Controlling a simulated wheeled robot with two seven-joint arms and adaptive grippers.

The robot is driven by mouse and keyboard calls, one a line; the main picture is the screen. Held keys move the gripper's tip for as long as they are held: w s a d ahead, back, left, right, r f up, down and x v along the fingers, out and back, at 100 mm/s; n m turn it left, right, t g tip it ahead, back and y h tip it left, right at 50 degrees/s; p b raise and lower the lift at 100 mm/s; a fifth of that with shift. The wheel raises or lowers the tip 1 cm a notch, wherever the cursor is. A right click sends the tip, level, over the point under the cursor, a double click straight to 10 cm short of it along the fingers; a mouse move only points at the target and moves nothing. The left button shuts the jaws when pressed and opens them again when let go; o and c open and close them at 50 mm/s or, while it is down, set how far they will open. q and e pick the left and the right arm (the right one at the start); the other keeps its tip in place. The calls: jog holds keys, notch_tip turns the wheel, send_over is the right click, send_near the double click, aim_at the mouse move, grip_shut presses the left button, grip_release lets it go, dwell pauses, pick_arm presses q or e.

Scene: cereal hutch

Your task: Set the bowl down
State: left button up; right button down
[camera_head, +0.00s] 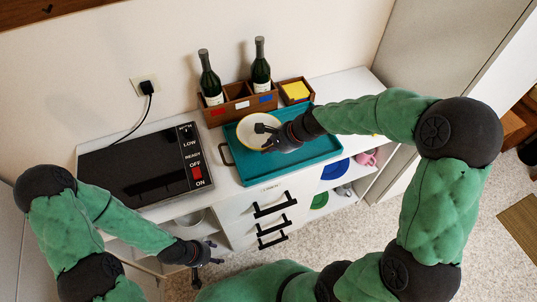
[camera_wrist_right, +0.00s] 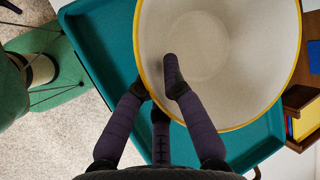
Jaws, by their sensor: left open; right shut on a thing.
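The bowl (camera_head: 247,119) is white with a yellow rim. It is over the teal tray (camera_head: 318,148), towards its left side; I cannot tell whether its base touches the tray. My right gripper (camera_head: 267,137) is shut on the bowl's near rim and hides part of it. In the right wrist view the bowl (camera_wrist_right: 225,55) looks empty, and my right gripper (camera_wrist_right: 158,80) has one finger inside the wall and the others outside. My left gripper (camera_head: 212,254) is open and empty, low in front of the cabinet.
A black cooktop (camera_head: 140,165) lies left of the tray. A wooden caddy (camera_head: 238,106) with two green bottles stands behind it, beside a small wooden box (camera_head: 295,91) holding yellow paper. Drawers (camera_head: 270,211) and open shelves with dishes are below. The tray's right part is clear.

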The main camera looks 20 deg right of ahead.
jog(key=shift+w+f+b, duration=0.2)
jog(key=shift+f+b, duration=0.8)
jog(key=shift+f, duration=0.75)
jog(key=shift+f, duration=0.15)
jog(key=c, duration=1.4)
grip_release()
jog(key=shift+o, duration=0.2)
jog(key=shift+s+d+r, duration=0.1)
jog(key=shift+r, duration=0.25)
jog(key=p+v, duration=0.4)
jog(key=v, duration=0.7)
jog(key=shift+s+r+p, duration=0.2)
jog(key=shift+p, duration=0.2)
